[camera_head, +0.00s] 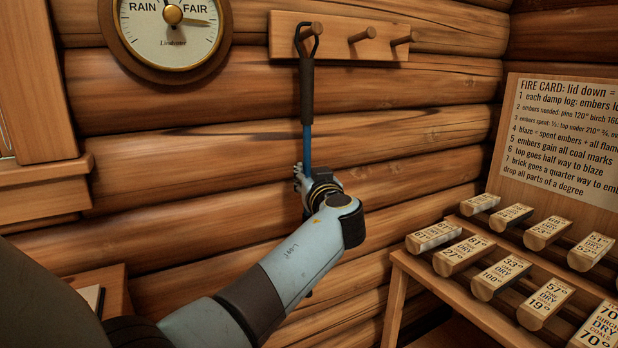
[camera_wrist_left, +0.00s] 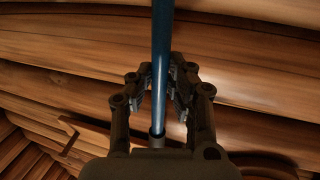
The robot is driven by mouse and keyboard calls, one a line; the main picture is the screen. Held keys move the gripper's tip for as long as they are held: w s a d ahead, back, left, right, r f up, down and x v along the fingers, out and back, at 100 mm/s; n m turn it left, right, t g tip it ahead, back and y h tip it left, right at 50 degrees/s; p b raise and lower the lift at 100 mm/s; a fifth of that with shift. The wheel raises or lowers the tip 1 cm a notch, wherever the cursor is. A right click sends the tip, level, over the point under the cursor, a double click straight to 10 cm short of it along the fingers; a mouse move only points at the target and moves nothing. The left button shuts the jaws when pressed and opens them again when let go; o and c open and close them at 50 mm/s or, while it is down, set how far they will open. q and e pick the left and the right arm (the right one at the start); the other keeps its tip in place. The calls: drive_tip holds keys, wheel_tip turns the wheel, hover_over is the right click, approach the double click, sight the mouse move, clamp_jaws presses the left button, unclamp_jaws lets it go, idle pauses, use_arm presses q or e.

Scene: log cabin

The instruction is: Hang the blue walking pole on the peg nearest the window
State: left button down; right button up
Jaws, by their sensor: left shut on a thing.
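The blue walking pole (camera_head: 308,145) is upright against the log wall, its dark grip (camera_head: 306,90) and strap loop (camera_head: 304,38) at the top. The loop is level with the leftmost peg (camera_head: 316,28), the one nearest the window frame (camera_head: 28,90), and overlaps it; I cannot tell for sure whether it is around the peg. My left gripper (camera_head: 306,180) is shut on the blue shaft below the grip. In the left wrist view the shaft (camera_wrist_left: 162,55) runs between the fingers (camera_wrist_left: 165,88). My right gripper is not in view.
The peg board (camera_head: 335,50) has two more pegs, a middle one (camera_head: 362,35) and a right one (camera_head: 404,38), both bare. A round barometer (camera_head: 170,40) hangs left of it. A rack of labelled logs (camera_head: 470,285) and a fire card (camera_head: 560,140) are at right.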

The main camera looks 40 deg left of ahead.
use_arm(q)
drive_tip(key=shift+r, duration=0.1)
drive_tip(key=c, duration=1.2)
unclamp_jaws()
drive_tip(key=shift+s+d, duration=0.25)
drive_tip(key=shift+d, duration=0.1)
drive_tip(key=v, duration=0.7)
drive_tip(key=s+d+f+m+g+h, duration=0.1)
drive_tip(key=s+f+m+h, duration=0.2)
drive_tip(key=f, duration=0.7)
drive_tip(key=s+d+f+m+g+h, duration=0.1)
drive_tip(key=s+f+m+h, duration=0.15)
drive_tip(key=f, duration=0.75)
drive_tip(key=s+d+f+m+g+h, duration=0.15)
drive_tip(key=s+f, duration=0.25)
drive_tip(key=f, duration=0.7)
drive_tip(key=s+d+f+m+g+h, duration=0.3)
drive_tip(key=s+f+g+h, duration=0.15)
drive_tip(key=s+f, duration=1.5)
drive_tip(key=s+f+g+h, duration=0.1)
drive_tip(key=s+f, duration=0.1)
drive_tip(key=s, duration=1.1)
drive_tip(key=s+f+g+h, duration=0.1)
drive_tip(key=s+f, duration=0.1)
drive_tip(key=s, duration=1.1)
drive_tip(key=shift+a+f+m, duration=0.4)
drive_tip(key=shift+a, duration=0.05)
